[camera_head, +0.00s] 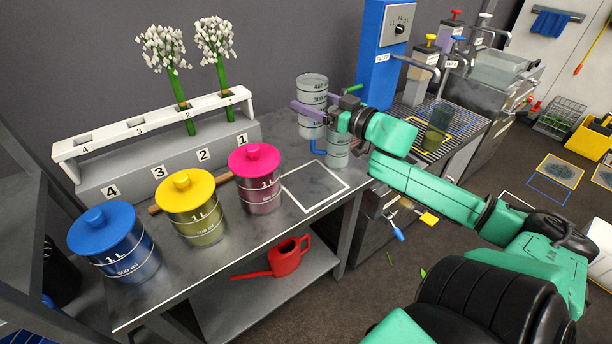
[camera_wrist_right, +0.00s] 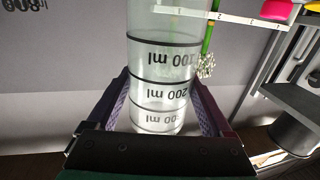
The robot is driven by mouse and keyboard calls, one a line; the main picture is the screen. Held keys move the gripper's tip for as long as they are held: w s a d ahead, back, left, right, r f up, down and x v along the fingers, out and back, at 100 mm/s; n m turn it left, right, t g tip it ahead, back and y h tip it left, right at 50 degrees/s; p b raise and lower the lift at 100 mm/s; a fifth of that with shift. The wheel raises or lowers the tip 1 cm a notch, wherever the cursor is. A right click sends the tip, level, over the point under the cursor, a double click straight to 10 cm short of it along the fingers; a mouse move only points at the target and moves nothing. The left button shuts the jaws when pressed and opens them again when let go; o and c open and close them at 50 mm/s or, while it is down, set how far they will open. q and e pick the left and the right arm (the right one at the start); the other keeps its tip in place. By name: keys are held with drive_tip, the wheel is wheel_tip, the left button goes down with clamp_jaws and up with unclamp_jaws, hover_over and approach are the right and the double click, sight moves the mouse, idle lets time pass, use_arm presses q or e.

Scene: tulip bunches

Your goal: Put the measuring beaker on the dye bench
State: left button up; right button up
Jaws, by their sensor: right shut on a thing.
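The measuring beaker (camera_head: 312,84) is clear with dark graduation rings and stands out near the back right of the bench in the head view. My right gripper (camera_head: 318,104) is shut on it, one purple finger on each side. In the right wrist view the beaker (camera_wrist_right: 160,65) sits between both fingers, its ml marks upside down. The grey bench (camera_head: 205,262) with the dye jars lies to its left and front; a white square outline (camera_head: 315,187) on its top is empty. Whether the beaker touches anything below is unclear. My left gripper is not in view.
Blue (camera_head: 122,250), yellow (camera_head: 190,215) and pink (camera_head: 258,185) lidded jars line the bench. A numbered rack (camera_head: 165,165) with white tulips stands behind. Another clear vessel (camera_head: 338,152) is just below the gripper. A blue filler (camera_head: 380,60) stands right of the bench.

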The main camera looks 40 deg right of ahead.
sight(322, 129)
drive_tip(key=f, duration=0.2)
drive_tip(key=f+b, duration=0.1)
drive_tip(key=f, duration=0.3)
drive_tip(key=shift+s+d+f, duration=0.2)
drive_tip(key=shift+s+f, duration=0.05)
drive_tip(key=shift+f, duration=0.05)
wheel_tip(322, 129, down, 12)
drive_tip(key=b, duration=0.2)
drive_tip(key=shift+w+a+r+b, duration=0.1)
drive_tip(key=shift+b, duration=0.2)
drive_tip(key=o, duration=1.6)
drive_tip(key=shift+c, duration=0.2)
use_arm(q)
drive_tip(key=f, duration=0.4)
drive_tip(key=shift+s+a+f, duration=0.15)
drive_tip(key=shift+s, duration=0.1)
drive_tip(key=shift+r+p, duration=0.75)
drive_tip(key=shift+p, duration=0.05)
use_arm(e)
drive_tip(key=s+d, duration=0.2)
drive_tip(key=s, duration=1)
drive_tip(key=shift+d, duration=0.15)
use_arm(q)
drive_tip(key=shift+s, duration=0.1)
